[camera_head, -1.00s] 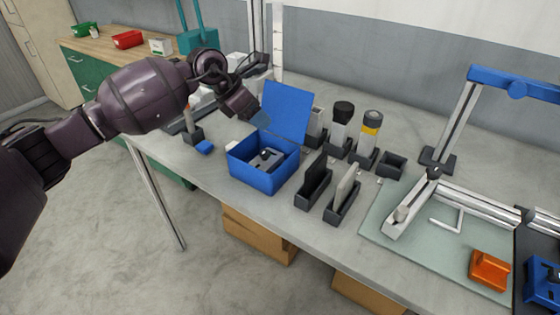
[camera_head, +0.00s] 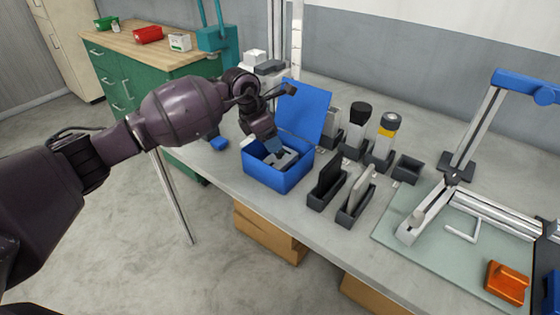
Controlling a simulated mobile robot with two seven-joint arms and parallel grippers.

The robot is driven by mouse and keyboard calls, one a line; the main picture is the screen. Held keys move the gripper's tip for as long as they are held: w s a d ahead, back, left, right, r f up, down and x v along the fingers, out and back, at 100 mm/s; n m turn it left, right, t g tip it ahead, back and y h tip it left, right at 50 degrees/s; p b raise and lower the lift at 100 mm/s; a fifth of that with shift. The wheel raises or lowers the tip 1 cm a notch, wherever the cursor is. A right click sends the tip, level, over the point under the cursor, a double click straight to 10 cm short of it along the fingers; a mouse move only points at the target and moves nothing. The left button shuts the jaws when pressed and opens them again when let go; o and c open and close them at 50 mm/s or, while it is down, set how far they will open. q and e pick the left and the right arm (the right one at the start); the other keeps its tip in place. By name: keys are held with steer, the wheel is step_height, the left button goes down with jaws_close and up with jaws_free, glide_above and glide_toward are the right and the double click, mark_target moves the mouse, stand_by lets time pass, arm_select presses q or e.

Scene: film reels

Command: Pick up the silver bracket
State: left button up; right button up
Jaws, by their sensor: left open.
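An open blue box (camera_head: 282,182) with its lid (camera_head: 305,110) raised stands near the table's front edge. A silver-grey piece (camera_head: 290,160) lies inside it, partly hidden by the box wall and my gripper; it may be the silver bracket, but its shape is unclear. My left gripper (camera_head: 276,149) is open and points down into the box opening, close above the grey piece. Contact cannot be made out. My right gripper is not in view.
Dark holders (camera_head: 325,190) with upright plates stand right of the box. Behind them are two capped cylinders (camera_head: 357,125) and an empty dark tray (camera_head: 407,168). A blue-topped frame (camera_head: 480,120) and an orange block (camera_head: 507,283) stand farther right.

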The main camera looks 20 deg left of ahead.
mark_target(280, 163)
arm_select(q)
steer(key=x, duration=0.4)
steer(key=shift+d+f, duration=0.2)
steer(key=shift+f, duration=0.05)
steer(key=shift+r, duration=0.1)
jaws_close()
